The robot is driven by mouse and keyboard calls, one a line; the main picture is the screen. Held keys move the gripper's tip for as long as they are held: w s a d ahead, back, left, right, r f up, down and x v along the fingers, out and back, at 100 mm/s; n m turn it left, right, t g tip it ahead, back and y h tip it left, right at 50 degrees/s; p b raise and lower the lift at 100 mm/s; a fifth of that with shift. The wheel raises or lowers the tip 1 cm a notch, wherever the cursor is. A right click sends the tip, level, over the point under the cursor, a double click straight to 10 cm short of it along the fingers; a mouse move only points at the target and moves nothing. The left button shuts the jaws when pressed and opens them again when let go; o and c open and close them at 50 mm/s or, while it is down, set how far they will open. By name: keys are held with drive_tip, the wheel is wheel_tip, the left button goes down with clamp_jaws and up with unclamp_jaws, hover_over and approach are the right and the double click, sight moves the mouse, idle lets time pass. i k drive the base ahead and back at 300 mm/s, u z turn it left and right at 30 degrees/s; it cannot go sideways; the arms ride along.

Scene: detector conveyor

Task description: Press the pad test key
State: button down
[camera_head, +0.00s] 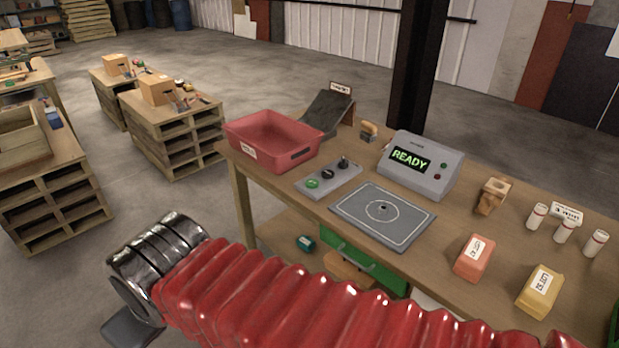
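The console has a small green button (442,164) and a red button (437,176) to the right of the screen. A small grey control box (340,185) beside the pad has a green key (313,184), a dark knob and a dark lever. I cannot read which one is the pad test key. My gripper's fingers do not show.
A red bin (240,131) and a dark chute (325,112) are at the bench's left end. A wooden block (492,195), white cylinders, a red block (473,261) and a yellow block (539,291) are to the right. A black post (409,70) rises behind.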

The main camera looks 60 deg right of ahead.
sight(311, 183)
drive_tip(key=z, duration=0.3)
drive_tip(key=i, duration=0.65)
drive_tip(key=z, duration=0.95)
drive_tip(key=i, duration=0.8)
drive_tip(key=z, duration=0.5)
